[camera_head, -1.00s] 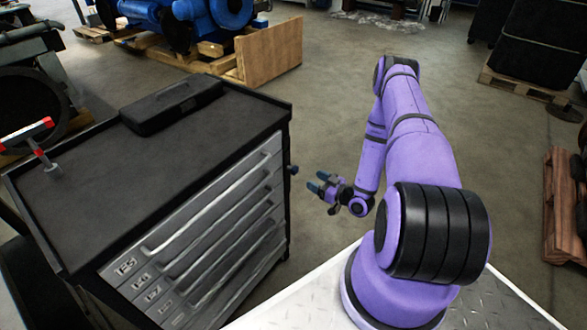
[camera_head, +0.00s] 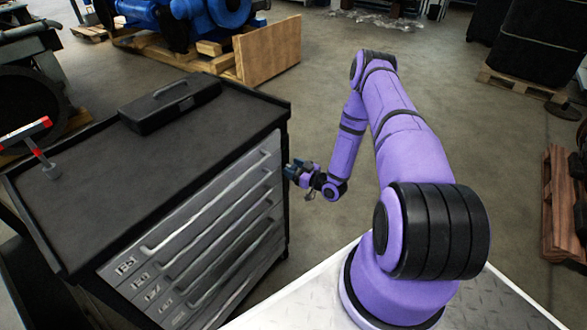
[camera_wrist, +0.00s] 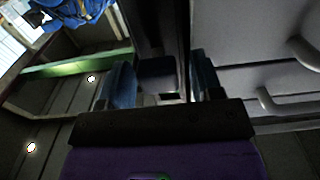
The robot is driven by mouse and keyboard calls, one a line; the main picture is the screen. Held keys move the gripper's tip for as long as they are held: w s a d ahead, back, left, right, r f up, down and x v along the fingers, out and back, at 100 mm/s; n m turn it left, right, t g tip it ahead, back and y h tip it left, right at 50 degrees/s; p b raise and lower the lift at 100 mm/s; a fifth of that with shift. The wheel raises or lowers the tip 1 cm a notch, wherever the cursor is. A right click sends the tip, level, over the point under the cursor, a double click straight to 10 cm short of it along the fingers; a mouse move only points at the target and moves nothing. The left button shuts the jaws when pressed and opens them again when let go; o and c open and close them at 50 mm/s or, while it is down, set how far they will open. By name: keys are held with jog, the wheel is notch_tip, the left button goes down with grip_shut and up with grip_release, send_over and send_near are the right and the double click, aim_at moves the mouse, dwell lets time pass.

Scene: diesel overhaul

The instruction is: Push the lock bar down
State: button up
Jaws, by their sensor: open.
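The grey drawer cabinet (camera_head: 205,215) with a black top stands left of my arm. In the head view a year-earlier dark knob on its right front edge is now hidden behind my gripper (camera_head: 293,170). In the wrist view, a dark block (camera_wrist: 158,76) on the cabinet's dark upright edge, likely part of the lock bar, sits between the blue fingers of my gripper (camera_wrist: 162,84). My gripper is open around it. I cannot tell whether the fingers touch it.
A black case (camera_head: 170,103) and a red-and-white T-shaped tool (camera_head: 38,145) are on the cabinet top. Drawer handles (camera_wrist: 285,103) stick out close to the right finger. Open floor (camera_head: 315,95) lies behind my arm.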

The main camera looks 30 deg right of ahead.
grip_shut()
jog(key=shift+s+f, duration=0.1)
jog(key=shift+f, duration=1.25)
grip_release()
jog(key=v, duration=1)
jog(key=shift+s, duration=0.35)
jog(key=shift+d, duration=0.15)
